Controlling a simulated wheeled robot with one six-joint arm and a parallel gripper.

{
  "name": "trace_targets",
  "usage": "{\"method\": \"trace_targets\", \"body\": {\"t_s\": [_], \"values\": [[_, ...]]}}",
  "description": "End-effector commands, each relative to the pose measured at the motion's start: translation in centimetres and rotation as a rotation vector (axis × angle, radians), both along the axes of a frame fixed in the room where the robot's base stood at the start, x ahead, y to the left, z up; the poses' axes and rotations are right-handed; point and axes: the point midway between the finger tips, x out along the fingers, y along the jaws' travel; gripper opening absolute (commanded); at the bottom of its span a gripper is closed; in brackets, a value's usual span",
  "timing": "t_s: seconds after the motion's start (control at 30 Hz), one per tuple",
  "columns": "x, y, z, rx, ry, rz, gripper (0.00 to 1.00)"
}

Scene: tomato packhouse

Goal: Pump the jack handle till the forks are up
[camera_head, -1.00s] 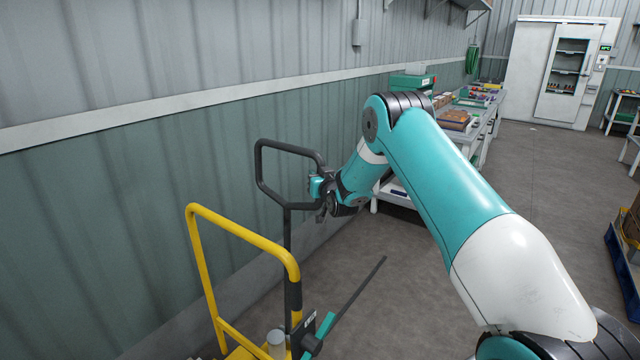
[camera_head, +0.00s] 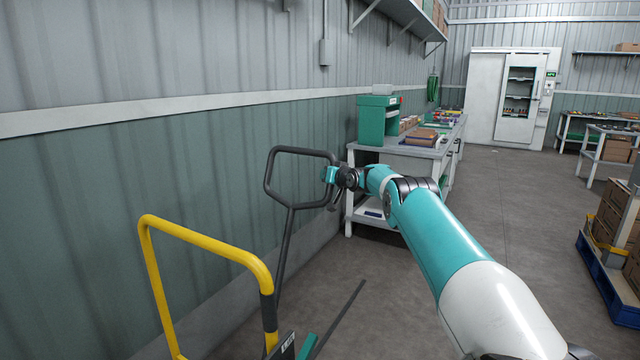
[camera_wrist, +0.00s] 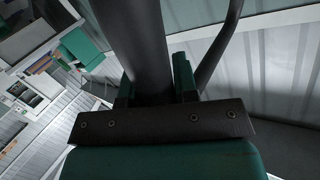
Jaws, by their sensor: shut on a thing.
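The jack handle (camera_head: 283,235) is a dark grey bar with a loop at its top, standing in front of the green wall and leaning a little to the right. My gripper (camera_head: 332,180) is shut on the right side of the loop. In the wrist view the dark handle bar (camera_wrist: 143,40) runs between my gripper's green fingers (camera_wrist: 155,88). The jack's yellow guard rail (camera_head: 205,240) stands at the lower left. A thin dark lever with a teal base (camera_head: 307,345) shows beside it. The forks are not in view.
A workbench (camera_head: 400,150) with a green box and cartons stands along the wall beyond my gripper. A blue pallet (camera_head: 608,280) with stacked cartons is at the right. The floor between them is clear.

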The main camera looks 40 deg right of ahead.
Motion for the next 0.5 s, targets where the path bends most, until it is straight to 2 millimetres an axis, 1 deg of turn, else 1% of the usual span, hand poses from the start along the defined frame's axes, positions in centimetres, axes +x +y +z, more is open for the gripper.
{"method": "trace_targets", "body": {"t_s": [0.03, 0.37, 0.4, 0.5], "values": [[0.12, 0.27, -0.38, 0.006, 0.004, 0.010, 0.00], [-0.06, -0.12, -0.23, 0.008, 0.008, 0.007, 0.00], [-0.07, -0.15, -0.23, 0.008, 0.008, 0.007, 0.32], [-0.11, -0.27, -0.20, 0.006, 0.007, 0.005, 0.53]]}}
